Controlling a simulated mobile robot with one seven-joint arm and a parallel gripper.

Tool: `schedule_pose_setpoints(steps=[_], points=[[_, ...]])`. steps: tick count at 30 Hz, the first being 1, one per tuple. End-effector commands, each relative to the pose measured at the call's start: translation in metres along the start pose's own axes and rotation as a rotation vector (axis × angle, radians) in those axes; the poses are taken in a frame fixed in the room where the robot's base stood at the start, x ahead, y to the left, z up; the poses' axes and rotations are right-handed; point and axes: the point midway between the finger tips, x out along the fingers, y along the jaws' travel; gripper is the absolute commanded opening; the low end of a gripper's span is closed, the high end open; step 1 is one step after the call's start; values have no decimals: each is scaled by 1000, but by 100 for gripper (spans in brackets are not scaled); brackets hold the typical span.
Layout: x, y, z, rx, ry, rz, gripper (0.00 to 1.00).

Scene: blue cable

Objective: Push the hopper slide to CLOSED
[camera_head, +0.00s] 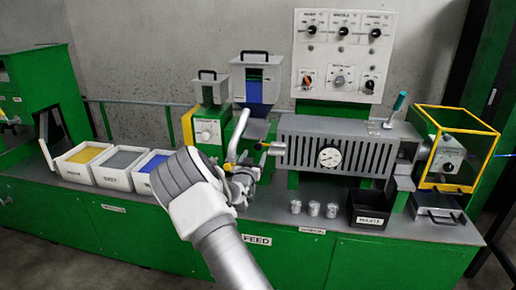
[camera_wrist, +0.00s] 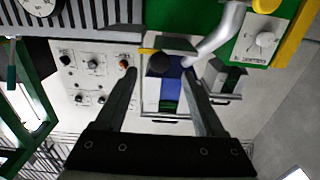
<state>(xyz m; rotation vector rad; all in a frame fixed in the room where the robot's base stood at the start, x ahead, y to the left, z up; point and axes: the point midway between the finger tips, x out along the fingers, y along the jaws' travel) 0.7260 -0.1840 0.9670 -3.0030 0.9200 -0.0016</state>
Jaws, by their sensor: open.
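The hopper (camera_head: 261,85) is a grey box with a blue-filled window and a black top handle; it also shows upside down in the wrist view (camera_wrist: 170,92). A round black knob (camera_wrist: 158,65), which looks like the slide's handle, shows between my fingertips in the wrist view, beside a short yellow bar (camera_wrist: 147,50). I cannot read any OPEN or CLOSED mark. My gripper (camera_head: 246,172) is open and empty, in front of the machine below the hopper; it also shows in the wrist view (camera_wrist: 160,73). Whether a finger touches the knob cannot be told.
A curved light pipe (camera_head: 238,135) stands close to my gripper's left. The slotted barrel housing (camera_head: 330,133) with a gauge is at right. Bins of yellow, grey and blue material (camera_head: 85,183) sit at left. Metal cups (camera_head: 314,208) and a black waste bin (camera_head: 370,218) stand at front right.

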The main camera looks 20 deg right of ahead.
Motion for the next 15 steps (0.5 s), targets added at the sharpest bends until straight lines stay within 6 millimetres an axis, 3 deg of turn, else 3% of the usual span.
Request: schedule_pose_setpoints(steps=[6, 15], points=[[35, 1, 0, -2, 2, 0, 71], [64, 0, 0, 0, 0, 0, 71]])
